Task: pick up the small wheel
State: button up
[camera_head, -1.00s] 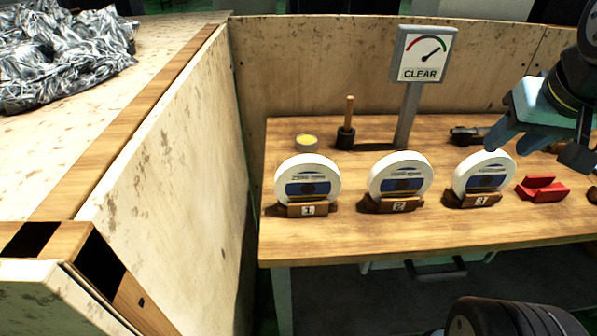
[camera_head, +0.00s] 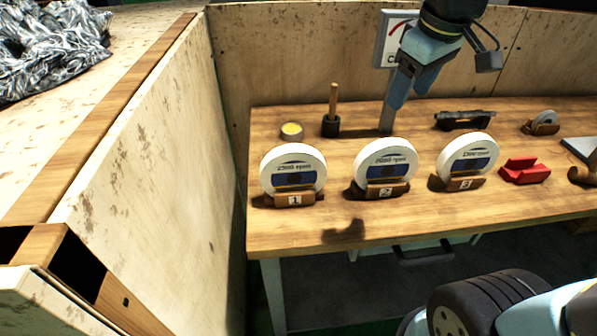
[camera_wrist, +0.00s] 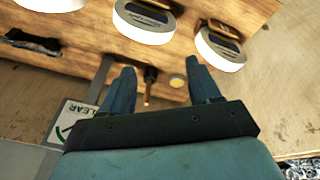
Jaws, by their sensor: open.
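A small grey wheel (camera_head: 543,117) sits in a wooden holder at the back right of the bench in the head view. Three larger white wheels with blue labels stand in numbered wooden stands: wheel 1 (camera_head: 293,161), wheel 2 (camera_head: 386,158) and wheel 3 (camera_head: 468,151). My gripper (camera_head: 410,92) is open and empty, above the back of the bench in front of the gauge post, well left of the small wheel. In the wrist view my gripper (camera_wrist: 160,68) shows two spread fingers with nothing between them. The small wheel cannot be made out there.
A CLEAR gauge sign (camera_wrist: 72,122) stands at the back, partly covered by my arm in the head view. A black-headed mallet (camera_head: 331,125), yellow-topped tin (camera_head: 291,131), black tool (camera_head: 465,120) and red block (camera_head: 525,171) lie around. The front bench strip is clear.

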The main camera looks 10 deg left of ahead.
jog(key=w+a+f+n+g, duration=0.25)
jog(key=a+n, duration=0.35)
jog(key=a, duration=0.4)
jog(key=n+h, duration=0.1)
jog(key=n, duration=0.5)
send_over(293, 147)
notch_tip(293, 147, down, 4)
jog(key=r, duration=0.1)
jog(key=shift+g, duration=0.25)
jog(key=f, duration=0.8)
jog(key=shift+w+f, duration=0.2)
jog(key=shift+w, duration=0.1)
jog(key=shift+s+f, duration=0.15)
jog(key=shift+f, duration=1.3)
jog(key=shift+s+f, duration=0.15)
jog(key=shift+f, duration=1.25)
grip_shut()
jog(key=shift+r, duration=0.1)
